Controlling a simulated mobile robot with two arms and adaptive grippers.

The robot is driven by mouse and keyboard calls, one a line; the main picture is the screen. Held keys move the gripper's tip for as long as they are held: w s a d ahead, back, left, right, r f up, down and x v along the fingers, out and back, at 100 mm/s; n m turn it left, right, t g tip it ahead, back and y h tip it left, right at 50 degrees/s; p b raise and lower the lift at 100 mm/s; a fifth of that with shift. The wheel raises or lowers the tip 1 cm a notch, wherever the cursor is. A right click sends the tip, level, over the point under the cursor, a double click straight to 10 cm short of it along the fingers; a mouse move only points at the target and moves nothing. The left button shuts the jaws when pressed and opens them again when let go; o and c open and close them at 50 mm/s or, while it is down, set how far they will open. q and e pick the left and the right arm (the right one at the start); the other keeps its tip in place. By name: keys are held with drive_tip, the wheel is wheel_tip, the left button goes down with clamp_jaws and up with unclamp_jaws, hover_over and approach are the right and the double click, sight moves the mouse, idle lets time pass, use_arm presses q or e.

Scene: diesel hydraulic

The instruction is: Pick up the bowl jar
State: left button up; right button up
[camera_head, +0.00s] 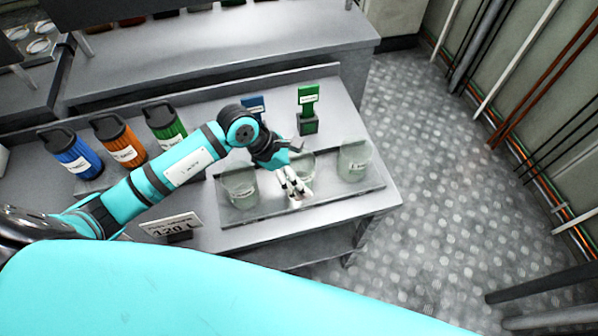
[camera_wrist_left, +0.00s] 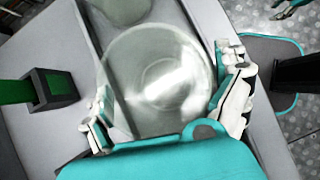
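A clear round glass jar (camera_wrist_left: 160,85), which I take for the bowl jar, fills the middle of the left wrist view. In the head view this middle jar (camera_head: 304,165) stands on the tray, partly hidden behind my left gripper (camera_head: 296,188). In the left wrist view my left gripper (camera_wrist_left: 168,108) is open, with its fingers spread on either side of the jar. I cannot tell whether they touch the glass. A teal and black part at the top right of that view may be my right gripper (camera_wrist_left: 291,8); its fingers are too small to read.
Two more glass jars flank it, one left (camera_head: 240,188) and one right (camera_head: 354,160), on a dark tray (camera_head: 335,193). A green-labelled stand (camera_head: 308,108) is behind. Blue (camera_head: 70,155), orange (camera_head: 120,141) and green (camera_head: 165,124) canisters and a sign (camera_head: 172,226) are left.

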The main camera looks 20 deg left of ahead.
use_arm(q)
drive_tip(key=c, duration=1.1)
drive_tip(key=shift+r, duration=0.1)
